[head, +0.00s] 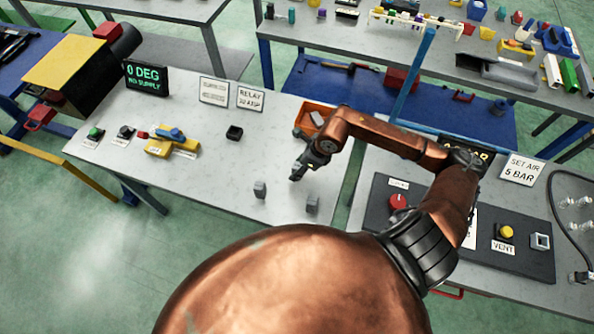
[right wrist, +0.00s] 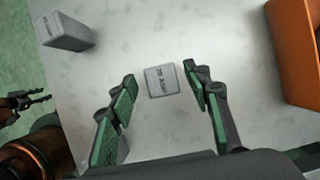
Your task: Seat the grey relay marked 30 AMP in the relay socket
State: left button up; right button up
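In the right wrist view a grey relay (right wrist: 162,80) with lettering that looks like 30 AMP lies on the table between my right gripper's fingers, with gaps on both sides. My right gripper (right wrist: 157,88) is open and empty; it also shows low over the table in the head view (head: 298,175), hiding that relay. Two other grey relays (head: 260,190) (head: 312,204) stand nearer the front edge. The black relay socket (head: 234,132) sits farther back, left of the gripper, and looks empty. My left gripper (right wrist: 38,98) shows small at the wrist view's left and looks open.
An orange bin (head: 318,109) stands behind my right gripper. A yellow fixture with a blue part (head: 168,140), push buttons and a lit 0 DEG display (head: 147,77) are at left. Signs (head: 250,97) stand behind the socket. The table between gripper and socket is clear.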

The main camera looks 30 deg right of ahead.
jog(key=shift+c, duration=0.9)
jog(key=shift+w+f, duration=0.1)
jog(key=shift+w, duration=0.15)
jog(key=shift+c, duration=0.6)
jog(key=shift+w+f, duration=0.1)
jog(key=shift+w, duration=0.15)
jog(key=shift+c, duration=1)
jog(key=shift+s, duration=0.3)
jog(key=c, duration=0.5)
jog(key=shift+w, duration=0.15)
grip_shut()
